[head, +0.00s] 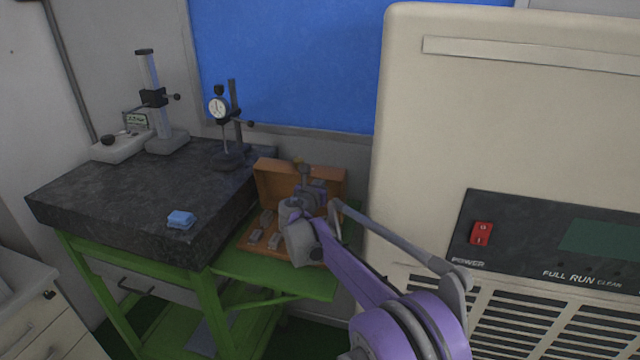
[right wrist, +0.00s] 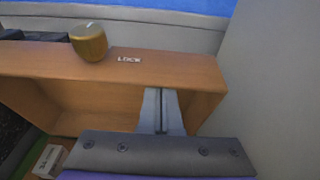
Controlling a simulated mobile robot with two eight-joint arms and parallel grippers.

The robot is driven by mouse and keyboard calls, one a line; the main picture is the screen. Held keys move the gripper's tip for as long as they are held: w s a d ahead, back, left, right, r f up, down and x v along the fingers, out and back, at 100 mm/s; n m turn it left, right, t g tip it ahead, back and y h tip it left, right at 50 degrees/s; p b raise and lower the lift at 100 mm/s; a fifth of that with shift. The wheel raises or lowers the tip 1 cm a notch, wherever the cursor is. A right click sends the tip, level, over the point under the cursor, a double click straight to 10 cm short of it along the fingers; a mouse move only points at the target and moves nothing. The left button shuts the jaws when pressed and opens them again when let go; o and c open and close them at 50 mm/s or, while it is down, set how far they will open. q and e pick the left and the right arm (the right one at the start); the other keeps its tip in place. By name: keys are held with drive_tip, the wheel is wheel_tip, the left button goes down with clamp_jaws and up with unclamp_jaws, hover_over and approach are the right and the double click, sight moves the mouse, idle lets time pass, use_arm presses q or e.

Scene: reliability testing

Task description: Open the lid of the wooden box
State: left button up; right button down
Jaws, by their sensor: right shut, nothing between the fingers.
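The wooden box (head: 262,248) sits on the green shelf beside the dark stone table, with several grey metal blocks inside. Its lid (head: 272,181) stands raised at the back. In the right wrist view the lid (right wrist: 90,100) fills the middle, with a brass knob (right wrist: 89,42) and a LOCK label on its edge. My right gripper (head: 305,182) is over the box, in front of the lid's inner face. Its fingers (right wrist: 161,110) are together and empty, close to the lid; I cannot tell whether they touch. My right arm hides the box's right part. My left gripper is not in view.
A large beige machine (head: 440,130) stands close on the right. The green shelf (head: 290,279) is clear in front of the box.

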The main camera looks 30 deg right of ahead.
idle(0.4)
drive_tip(key=f+v, duration=0.1)
drive_tip(key=v, duration=0.8)
drive_tip(key=shift+s+a+f+b, duration=0.2)
drive_tip(key=shift+s+a+b, duration=0.1)
drive_tip(key=shift+s+b, duration=0.1)
